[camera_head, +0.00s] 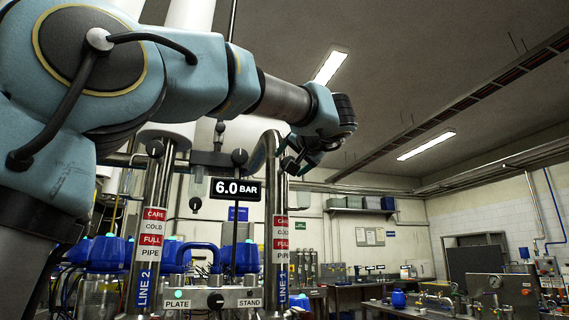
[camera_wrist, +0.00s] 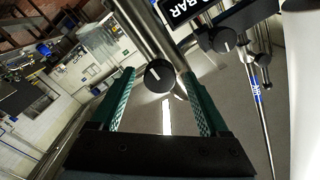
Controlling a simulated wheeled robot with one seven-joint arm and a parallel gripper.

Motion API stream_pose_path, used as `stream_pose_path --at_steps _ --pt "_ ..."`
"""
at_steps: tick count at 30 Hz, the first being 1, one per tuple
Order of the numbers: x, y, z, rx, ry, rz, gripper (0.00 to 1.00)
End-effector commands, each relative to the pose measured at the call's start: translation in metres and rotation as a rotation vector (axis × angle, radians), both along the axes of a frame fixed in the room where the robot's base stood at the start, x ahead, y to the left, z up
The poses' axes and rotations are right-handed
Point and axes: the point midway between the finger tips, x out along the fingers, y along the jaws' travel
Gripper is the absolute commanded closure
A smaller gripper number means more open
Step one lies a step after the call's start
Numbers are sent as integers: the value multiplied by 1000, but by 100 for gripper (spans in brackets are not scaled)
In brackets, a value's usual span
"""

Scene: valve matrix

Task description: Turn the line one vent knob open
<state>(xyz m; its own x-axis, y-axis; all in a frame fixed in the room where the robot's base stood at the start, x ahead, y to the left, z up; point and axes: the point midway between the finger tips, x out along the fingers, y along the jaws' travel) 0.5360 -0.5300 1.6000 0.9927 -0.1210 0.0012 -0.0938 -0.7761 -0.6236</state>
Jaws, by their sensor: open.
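In the wrist view a round black knob (camera_wrist: 159,75) with a white mark sits on a steel pipe (camera_wrist: 140,28). It shows between the two green fingertips of my gripper (camera_wrist: 158,78). The fingers are open and apart from the knob on both sides; I cannot tell whether the tips reach past it. In the head view my gripper (camera_head: 297,160) is at the upper part of the right-hand steel pipe (camera_head: 279,190), which has red and white CARE labels. The knob there is not clearly told apart from my gripper.
A 6.0 BAR display (camera_head: 236,190) hangs left of that pipe, with a black knob (camera_head: 240,157) above it. The LINE 2 pipe (camera_head: 150,200) with its own knob (camera_head: 155,148) stands further left. A panel marked PLATE and STAND (camera_head: 214,301) is below.

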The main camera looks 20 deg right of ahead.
Motion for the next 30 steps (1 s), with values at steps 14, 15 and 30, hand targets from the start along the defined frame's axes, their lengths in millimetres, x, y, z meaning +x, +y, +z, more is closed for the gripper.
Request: stream_pose_path --at_steps 14,15,30 --pt "52 -6 0 0 1 -1 21" --pt "53 -6 0 0 1 -1 21" --pt "52 -6 0 0 1 -1 55"
